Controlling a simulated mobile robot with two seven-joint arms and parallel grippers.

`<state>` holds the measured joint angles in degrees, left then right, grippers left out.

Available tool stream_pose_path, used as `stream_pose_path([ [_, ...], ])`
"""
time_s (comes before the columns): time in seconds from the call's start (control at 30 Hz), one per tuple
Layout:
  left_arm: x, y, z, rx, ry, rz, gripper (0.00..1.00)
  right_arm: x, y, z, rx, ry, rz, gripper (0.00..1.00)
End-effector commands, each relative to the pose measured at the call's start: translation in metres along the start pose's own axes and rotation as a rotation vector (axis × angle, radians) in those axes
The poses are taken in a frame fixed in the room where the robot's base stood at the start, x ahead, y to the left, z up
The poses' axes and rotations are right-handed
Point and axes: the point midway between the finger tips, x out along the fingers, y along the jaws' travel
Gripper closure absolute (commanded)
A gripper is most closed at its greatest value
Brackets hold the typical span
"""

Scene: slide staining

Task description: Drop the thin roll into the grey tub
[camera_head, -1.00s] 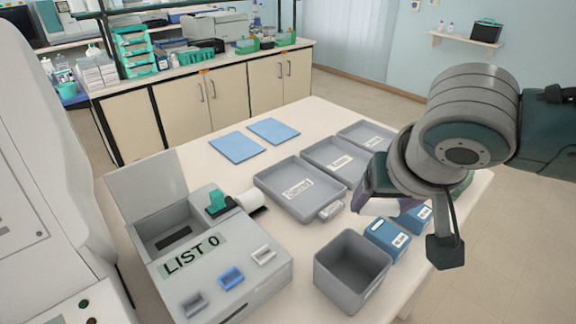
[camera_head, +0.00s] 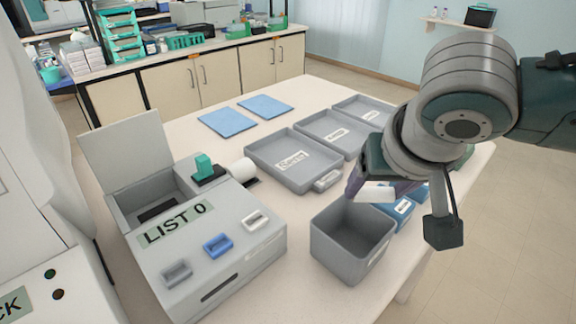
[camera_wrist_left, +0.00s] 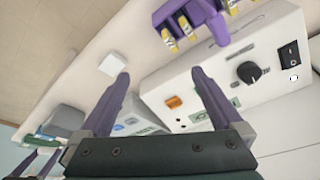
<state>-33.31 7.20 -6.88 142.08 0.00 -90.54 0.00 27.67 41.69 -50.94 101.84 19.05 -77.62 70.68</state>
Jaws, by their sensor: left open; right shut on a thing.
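The grey tub (camera_head: 330,247) is an open square box near the front edge of the table. My right gripper (camera_head: 373,190) is just above and behind the tub's back rim, its purple fingers pointing down and left. It is shut on a small white piece (camera_head: 376,193), which looks like the thin roll; my wrist and fingers hide most of it. My left gripper is outside the head view. In the left wrist view, my left gripper (camera_wrist_left: 161,76) has its purple fingers spread apart with nothing between them.
A grey machine (camera_head: 215,262) marked LIST 0 stands left of the tub, with a white roll (camera_head: 241,170) at its back. Grey trays (camera_head: 262,165) lie behind the tub, blue boxes (camera_head: 396,211) to its right. A purple rack (camera_wrist_left: 215,25) appears in the left wrist view.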

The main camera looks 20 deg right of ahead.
Motion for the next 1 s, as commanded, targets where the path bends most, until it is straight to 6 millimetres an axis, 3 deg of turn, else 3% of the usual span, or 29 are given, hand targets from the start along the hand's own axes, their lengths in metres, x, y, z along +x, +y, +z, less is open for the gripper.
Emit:
stream_pose_path([
  [0.03, 0.0, 0.0, 0.0, -0.001, 0.0, 0.001, 0.0, 0.0, 0.0, 0.0, 0.0, 0.0, 0.0, 0.8],
  [0.07, 0.0, 0.0, 0.0, -0.001, 0.0, 0.001, 0.0, 0.0, 0.0, 0.0, 0.0, 0.0, 0.0, 0.26],
  [0.3, -0.001, 0.002, -0.001, -0.008, 0.002, 0.006, 0.0, 0.0, 0.0, 0.0, 0.0, 0.0, 0.0, 0.0],
  [0.67, -0.002, 0.002, -0.002, -0.01, 0.003, 0.007, 0.0, -0.009, -0.001, -0.001, -0.001, 0.001, -0.003, 0.0],
  [1.0, -0.006, 0.001, -0.003, -0.005, 0.003, 0.004, 0.0, -0.072, -0.001, -0.001, -0.001, 0.002, -0.004, 0.0],
])
